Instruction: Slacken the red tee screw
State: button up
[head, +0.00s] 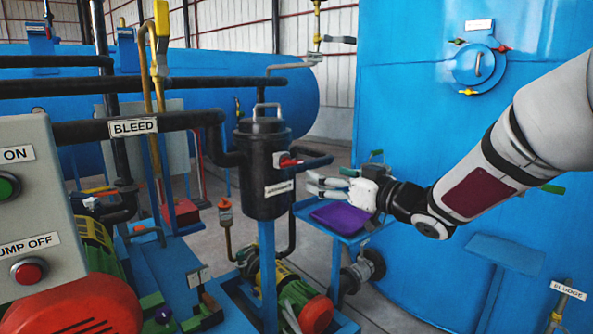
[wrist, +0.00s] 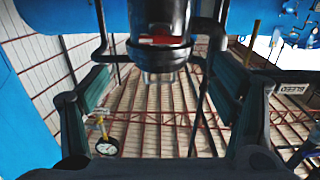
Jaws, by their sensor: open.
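The red tee screw (head: 503,48) sits at the upper right rim of a round blue hatch (head: 466,68) on the big blue vessel. A green tee screw (head: 457,41) and a yellow one (head: 468,92) sit on the same rim. My gripper (head: 316,184) is open and empty, well below and left of the hatch, with its fingers pointing left toward a black canister. The wrist view shows the two fingers apart (wrist: 160,85) with a dark cylinder and a red part (wrist: 160,40) beyond them. The hatch does not show clearly in the wrist view.
The black canister (head: 264,185) with a red-handled valve (head: 288,161) stands just left of my gripper. A purple tray (head: 340,218) on a blue shelf lies below it. A grey control box (head: 35,215) and pipes fill the left. The blue vessel (head: 430,130) stands behind my arm.

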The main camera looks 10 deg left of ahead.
aim_at(293, 163)
jog(key=b+x, duration=0.1)
jog(key=x, duration=1.2)
jog(key=shift+w+a, duration=0.2)
jog(key=shift+c, duration=0.2)
jog(key=c, duration=1.1)
